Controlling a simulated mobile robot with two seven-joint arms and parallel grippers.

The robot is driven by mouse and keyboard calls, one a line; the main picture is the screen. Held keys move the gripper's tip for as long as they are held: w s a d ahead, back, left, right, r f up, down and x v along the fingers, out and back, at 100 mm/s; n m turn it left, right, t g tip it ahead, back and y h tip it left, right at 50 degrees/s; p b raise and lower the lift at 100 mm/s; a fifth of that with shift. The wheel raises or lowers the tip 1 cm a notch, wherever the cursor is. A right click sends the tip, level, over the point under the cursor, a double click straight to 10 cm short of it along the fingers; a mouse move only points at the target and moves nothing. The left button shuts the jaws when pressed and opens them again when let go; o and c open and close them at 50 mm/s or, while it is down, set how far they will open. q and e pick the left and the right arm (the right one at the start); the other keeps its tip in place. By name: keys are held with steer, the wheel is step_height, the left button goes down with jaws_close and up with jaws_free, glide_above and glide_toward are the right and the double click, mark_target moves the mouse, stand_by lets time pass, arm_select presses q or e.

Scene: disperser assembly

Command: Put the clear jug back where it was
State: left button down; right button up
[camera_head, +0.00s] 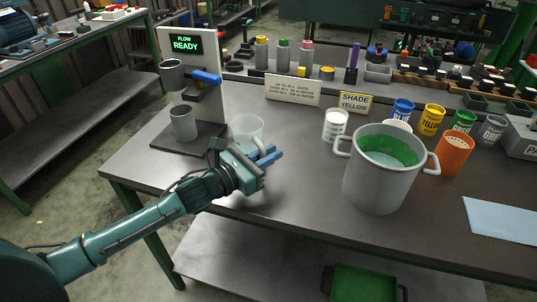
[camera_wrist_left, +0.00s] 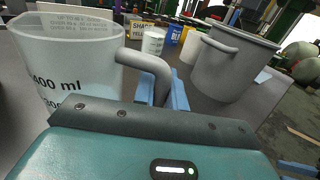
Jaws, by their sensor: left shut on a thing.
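The clear jug (camera_head: 246,130) is near the left end of the bench, just right of the dispenser stand. In the left wrist view the jug (camera_wrist_left: 65,65) stands upright at the left, with a 400 ml mark and its grey handle on the right side. My left gripper (camera_head: 267,157) is shut on the handle, with its blue fingers (camera_wrist_left: 163,92) on either side of it. The gripper hides the jug's lower part in the head view, so I cannot tell whether its base touches the bench. My right gripper is not in view.
The dispenser stand (camera_head: 207,85) reads "FLOW READY" and carries grey cups. A large grey pot (camera_head: 380,190) with green contents stands to the right. A white can (camera_head: 334,126), a shade yellow sign (camera_head: 356,103) and paint cans stand behind. The bench between jug and pot is clear.

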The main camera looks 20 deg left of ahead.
arm_select(q)
steer(key=shift+f, duration=0.2)
steer(key=c, duration=1.4)
jaws_free()
steer(key=shift+c, duration=0.2)
steer(key=shift+r, duration=0.3)
steer(key=b+v, duration=0.1)
steer(key=v, duration=0.9)
steer(key=shift+s+a+f, duration=0.15)
steer(key=shift+s+a, duration=0.05)
steer(key=shift+s, duration=0.15)
steer(key=shift+s+a+b, duration=0.3)
steer(key=shift+s, duration=0.15)
